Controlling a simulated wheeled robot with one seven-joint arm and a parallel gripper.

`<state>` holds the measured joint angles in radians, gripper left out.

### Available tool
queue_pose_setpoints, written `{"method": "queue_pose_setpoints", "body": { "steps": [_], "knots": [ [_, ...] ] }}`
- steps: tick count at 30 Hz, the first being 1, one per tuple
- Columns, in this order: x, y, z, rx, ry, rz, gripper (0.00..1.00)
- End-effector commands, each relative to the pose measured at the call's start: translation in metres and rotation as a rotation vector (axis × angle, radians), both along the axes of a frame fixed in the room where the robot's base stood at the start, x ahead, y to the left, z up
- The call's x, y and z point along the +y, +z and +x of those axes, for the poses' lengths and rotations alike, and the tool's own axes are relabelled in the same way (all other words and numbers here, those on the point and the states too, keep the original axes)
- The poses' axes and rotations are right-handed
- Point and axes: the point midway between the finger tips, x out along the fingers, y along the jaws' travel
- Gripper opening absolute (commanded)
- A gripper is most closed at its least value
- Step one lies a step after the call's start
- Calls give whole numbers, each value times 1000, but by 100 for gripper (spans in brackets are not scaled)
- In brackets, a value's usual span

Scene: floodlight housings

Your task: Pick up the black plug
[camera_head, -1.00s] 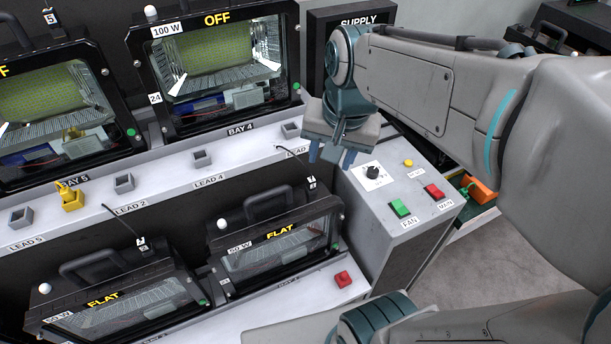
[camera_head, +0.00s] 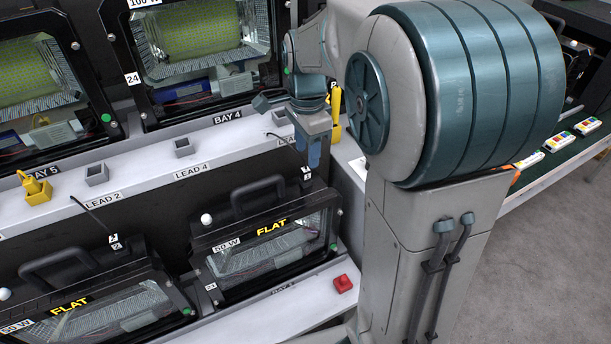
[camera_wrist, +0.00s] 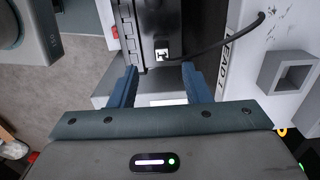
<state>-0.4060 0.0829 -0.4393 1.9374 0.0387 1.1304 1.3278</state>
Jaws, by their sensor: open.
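A small black plug (camera_head: 306,174) with a white tag hangs on a black cable at the LEAD 1 end of the shelf, above the right-hand FLAT floodlight. In the wrist view the plug (camera_wrist: 162,53) lies just beyond the fingertips, roughly between their lines, its cable curving off to the right. My gripper (camera_head: 307,158) points down just above it, and its fingers partly cover the area. In the wrist view my gripper (camera_wrist: 160,75) is open, with no object between the fingers. A second tagged black plug (camera_head: 115,242) stands further left, below LEAD 2.
A red button (camera_head: 343,283) sits at the lower ledge. A grey socket (camera_wrist: 288,70) is beside the LEAD 1 label.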

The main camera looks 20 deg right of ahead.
Motion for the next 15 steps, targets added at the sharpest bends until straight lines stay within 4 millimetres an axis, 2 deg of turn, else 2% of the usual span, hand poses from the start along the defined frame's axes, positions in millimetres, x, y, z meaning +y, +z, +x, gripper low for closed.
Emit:
{"method": "queue_pose_setpoints", "body": {
  "steps": [1, 8, 15],
  "knots": [
    [0, -7, 0, 2, 0, 0, 44],
    [1, -24, 0, 2, 2, 0, 44],
    [2, -59, 2, 3, 1, -1, 44]
  ]
}}
